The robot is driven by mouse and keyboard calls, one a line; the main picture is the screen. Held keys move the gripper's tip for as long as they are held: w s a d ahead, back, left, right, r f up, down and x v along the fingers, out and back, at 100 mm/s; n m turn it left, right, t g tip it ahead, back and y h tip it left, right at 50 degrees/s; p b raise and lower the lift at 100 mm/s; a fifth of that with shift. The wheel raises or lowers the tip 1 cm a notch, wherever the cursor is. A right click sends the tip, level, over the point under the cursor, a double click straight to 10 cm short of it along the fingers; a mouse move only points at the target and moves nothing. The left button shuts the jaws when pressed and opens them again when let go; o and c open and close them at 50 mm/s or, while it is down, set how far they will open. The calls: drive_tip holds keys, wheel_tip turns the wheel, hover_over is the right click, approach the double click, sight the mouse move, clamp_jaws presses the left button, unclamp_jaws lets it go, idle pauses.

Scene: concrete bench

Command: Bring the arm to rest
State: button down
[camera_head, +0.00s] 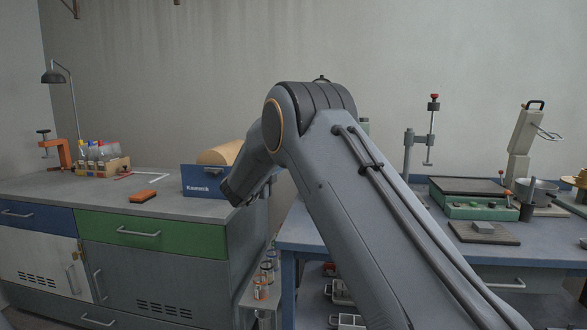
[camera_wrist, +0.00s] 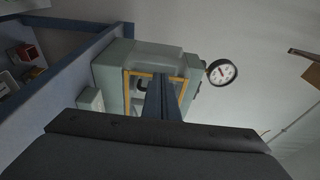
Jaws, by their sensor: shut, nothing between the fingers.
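My gripper (camera_wrist: 165,84) shows in the wrist view with its two dark fingers together, shut and empty. Beyond the fingertips is a grey-green machine with a yellow frame (camera_wrist: 127,92). I cannot tell how far it is from the fingers. In the head view my arm rises from the lower right, bends at a high elbow in the middle, and its forearm comes down to the left, near the bench edge. The fingers cannot be made out in the head view.
The left bench (camera_head: 70,192) holds a blue box (camera_head: 203,183), an orange block (camera_head: 143,195), a bottle rack (camera_head: 115,168) and an orange clamp (camera_head: 56,152). The blue table (camera_head: 400,250) at right bears a green device (camera_head: 470,207) and a stand (camera_head: 408,150). A dial gauge (camera_wrist: 221,72) adjoins the machine.

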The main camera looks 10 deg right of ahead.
drive_tip(key=s+d+f+n+g+y+p, duration=0.2)
drive_tip(key=s+n+g, duration=0.3)
drive_tip(key=s, duration=1.5)
drive_tip(key=s+d+f+n+g+y+p, duration=0.3)
drive_tip(key=s+n, duration=0.8)
drive_tip(key=s, duration=1)
drive_tip(key=s+d+f+n+g+y+p, duration=0.3)
drive_tip(key=s+n+g, duration=0.4)
drive_tip(key=s, duration=1.3)
drive_tip(key=f+n+y+p, duration=0.1)
drive_tip(key=p, duration=0.1)
drive_tip(key=shift+s+f+y+p, duration=0.15)
drive_tip(key=shift+f+y+p, duration=0.15)
drive_tip(key=shift+f, duration=0.1)
